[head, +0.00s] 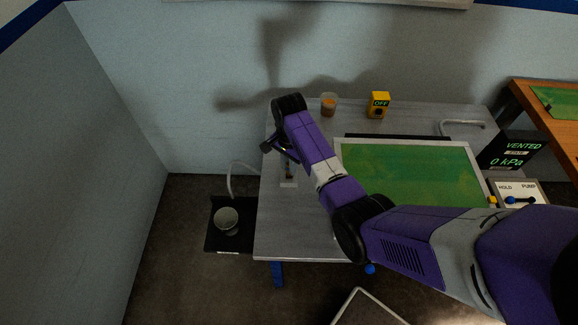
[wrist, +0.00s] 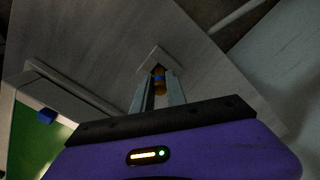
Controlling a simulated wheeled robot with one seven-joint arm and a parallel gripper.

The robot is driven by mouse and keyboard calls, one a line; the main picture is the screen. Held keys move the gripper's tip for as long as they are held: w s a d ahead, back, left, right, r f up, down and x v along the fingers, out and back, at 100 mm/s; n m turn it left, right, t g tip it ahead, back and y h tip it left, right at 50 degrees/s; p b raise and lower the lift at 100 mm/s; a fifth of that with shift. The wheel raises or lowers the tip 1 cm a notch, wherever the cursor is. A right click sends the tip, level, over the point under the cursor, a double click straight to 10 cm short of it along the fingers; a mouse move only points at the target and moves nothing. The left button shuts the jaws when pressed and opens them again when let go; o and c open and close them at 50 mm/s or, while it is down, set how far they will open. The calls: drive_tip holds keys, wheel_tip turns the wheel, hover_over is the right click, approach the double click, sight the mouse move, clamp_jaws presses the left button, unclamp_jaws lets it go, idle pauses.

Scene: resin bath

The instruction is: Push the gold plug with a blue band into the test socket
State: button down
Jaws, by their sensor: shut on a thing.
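My gripper (wrist: 158,82) is shut on the gold plug (wrist: 159,86), which shows between the two fingers in the wrist view with a blue band near its far end. A small pale square plate (wrist: 148,63), which looks like the test socket, lies on the bench just beyond the fingertips. The plug's far end overlaps the plate in this view, and I cannot tell whether it touches or enters it. In the head view my gripper (head: 288,158) is at the left part of the bench, above the pale plate (head: 289,185). The socket's opening is hidden.
A green-topped framed panel (head: 410,174) fills the middle of the grey bench (head: 300,222). A jar (head: 328,104) and a yellow OFF box (head: 378,104) stand at the back. A pot (head: 227,221) sits on a dark floor mat left. A VENTED, 0 kPa display (head: 510,152) is right.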

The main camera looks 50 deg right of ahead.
drive_tip(key=shift+s+f+b, duration=0.1)
drive_tip(key=shift+f+b, duration=0.25)
drive_tip(key=shift+f, duration=0.6)
drive_tip(key=shift+f, duration=0.15)
drive_tip(key=c, duration=1.3)
unclamp_jaws()
drive_tip(key=shift+c, duration=0.2)
